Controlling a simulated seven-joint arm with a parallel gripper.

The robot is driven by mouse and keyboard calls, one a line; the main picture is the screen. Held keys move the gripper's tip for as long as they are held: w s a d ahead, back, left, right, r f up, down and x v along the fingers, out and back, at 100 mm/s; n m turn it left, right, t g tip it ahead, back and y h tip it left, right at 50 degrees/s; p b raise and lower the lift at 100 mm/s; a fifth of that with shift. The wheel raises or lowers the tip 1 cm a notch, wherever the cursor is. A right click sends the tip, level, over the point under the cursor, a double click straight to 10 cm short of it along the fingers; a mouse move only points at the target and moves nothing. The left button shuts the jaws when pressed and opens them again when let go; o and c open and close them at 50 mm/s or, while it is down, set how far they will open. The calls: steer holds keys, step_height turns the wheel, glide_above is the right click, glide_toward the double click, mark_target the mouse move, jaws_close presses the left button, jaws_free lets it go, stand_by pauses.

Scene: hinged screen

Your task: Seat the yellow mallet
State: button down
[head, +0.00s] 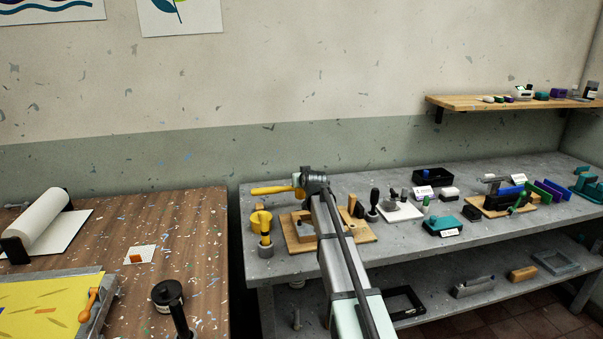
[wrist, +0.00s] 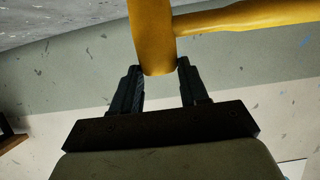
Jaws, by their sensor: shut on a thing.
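The yellow mallet is held up above the left end of the grey bench. Its handle (head: 272,190) points left, roughly level, in the head view. In the wrist view its thick head (wrist: 153,35) stands between my fingers and its handle (wrist: 245,17) runs off to the right. My gripper (head: 302,183) is shut on the mallet's head, with one finger on each side in the wrist view (wrist: 160,72). Below the handle, a yellow upright piece (head: 261,219) stands on the bench. A dark-topped yellow tool (head: 265,240) is just in front of it. No seat for the mallet is clearly identifiable.
My arm hides part of a wooden board (head: 358,231) on the grey bench (head: 290,262). Dark-handled tools, a white plate (head: 400,211) and a teal box (head: 443,226) stand to the right. A separate wooden table (head: 205,255) is at left, across a gap.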

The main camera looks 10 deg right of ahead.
mark_target(302, 189)
steer(key=shift+f, duration=1.5)
steer(key=shift+f, duration=0.7)
steer(key=shift+c, duration=2.4)
jaws_free()
steer(key=shift+s, duration=0.15)
